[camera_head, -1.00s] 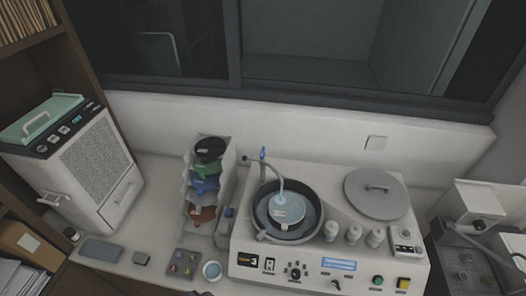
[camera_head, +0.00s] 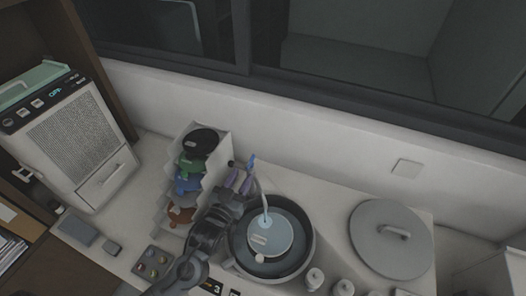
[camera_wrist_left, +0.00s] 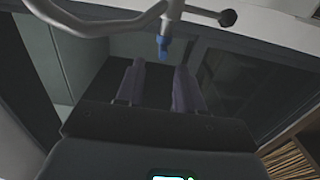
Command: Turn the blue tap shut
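The blue tap (camera_head: 251,160) is a small blue lever on the thin grey pipe behind the round basin (camera_head: 309,262) of the polishing machine. A pale stream falls from the pipe's spout into the basin. My left gripper (camera_head: 240,178) is just in front of the tap, to its lower left, with its fingers pointing at it. In the left wrist view the blue tap (camera_wrist_left: 163,47) shows just beyond and between the fingertips (camera_wrist_left: 160,66), which are apart with nothing between them. I cannot tell the exact gap to the tap. My right gripper is not in view.
A stepped rack with coloured discs (camera_head: 188,183) stands close left of my left arm. A grey round lid (camera_head: 378,254) lies on the machine at right, with small white bottles (camera_head: 314,279) in front. A white boxy unit (camera_head: 72,140) stands far left. The wall is behind the tap.

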